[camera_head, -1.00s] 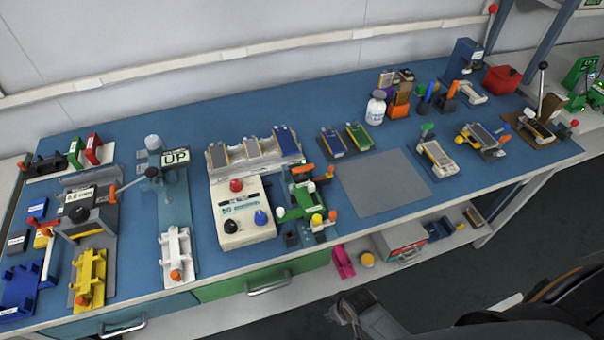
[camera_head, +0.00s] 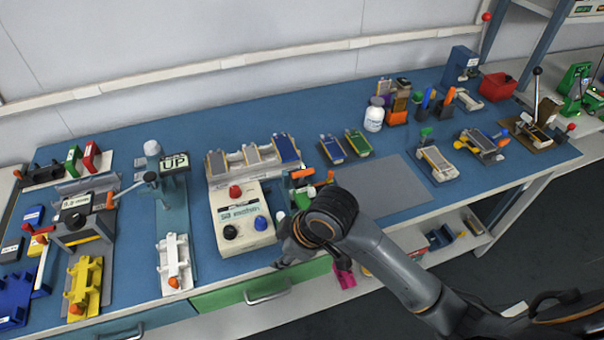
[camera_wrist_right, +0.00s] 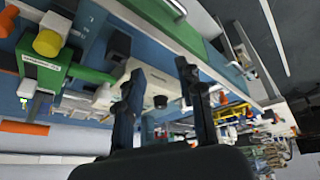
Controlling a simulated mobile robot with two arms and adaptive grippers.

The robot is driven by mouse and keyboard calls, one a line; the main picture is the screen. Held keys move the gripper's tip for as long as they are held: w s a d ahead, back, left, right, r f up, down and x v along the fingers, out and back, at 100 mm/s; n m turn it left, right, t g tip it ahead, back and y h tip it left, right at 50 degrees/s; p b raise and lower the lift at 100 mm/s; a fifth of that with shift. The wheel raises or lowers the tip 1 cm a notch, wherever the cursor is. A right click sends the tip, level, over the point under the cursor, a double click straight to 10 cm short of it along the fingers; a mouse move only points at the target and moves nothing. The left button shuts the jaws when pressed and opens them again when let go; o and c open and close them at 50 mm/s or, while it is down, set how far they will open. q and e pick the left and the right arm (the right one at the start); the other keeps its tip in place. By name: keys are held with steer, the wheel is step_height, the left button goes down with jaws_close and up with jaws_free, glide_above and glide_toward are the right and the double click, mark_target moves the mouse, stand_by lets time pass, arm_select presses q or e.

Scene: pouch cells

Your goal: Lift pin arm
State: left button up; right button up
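Which part is the pin arm I cannot tell for sure. A press-like stand with an "UP" sign (camera_head: 174,161) has a lever with an orange tip (camera_head: 110,200) reaching left. A green fixture (camera_head: 304,198) with orange handles (camera_head: 303,173) stands right of the white control box (camera_head: 243,216). In the right wrist view the green fixture (camera_wrist_right: 40,68) with a yellow knob (camera_wrist_right: 47,42) is at the left. My right gripper (camera_wrist_right: 157,80) is open and empty, between the fixture and the control box. My left gripper is out of view.
A white cradle (camera_head: 174,262) and a yellow cradle (camera_head: 83,285) stand at the front left. A bare grey mat (camera_head: 385,187) lies right of the fixture. Pouch-cell trays (camera_head: 358,143) lie behind. A green drawer (camera_head: 225,297) is below the bench edge.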

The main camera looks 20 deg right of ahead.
steer(key=w+d+r+n+h, duration=0.1)
steer(key=w+d+r+n, duration=0.1)
steer(key=w+r+n, duration=0.35)
steer(key=g+h, duration=0.1)
steer(key=h, duration=0.2)
glide_toward(302, 172)
steer(key=shift+n, duration=0.45)
steer(key=f, duration=0.3)
steer(key=w+f+p, duration=0.1)
steer(key=f, duration=0.3)
steer(key=w+f, duration=0.1)
steer(key=f, duration=0.2)
steer(key=shift+d+f+p, duration=0.15)
steer(key=shift+f+p, duration=0.15)
steer(key=shift+p, duration=0.05)
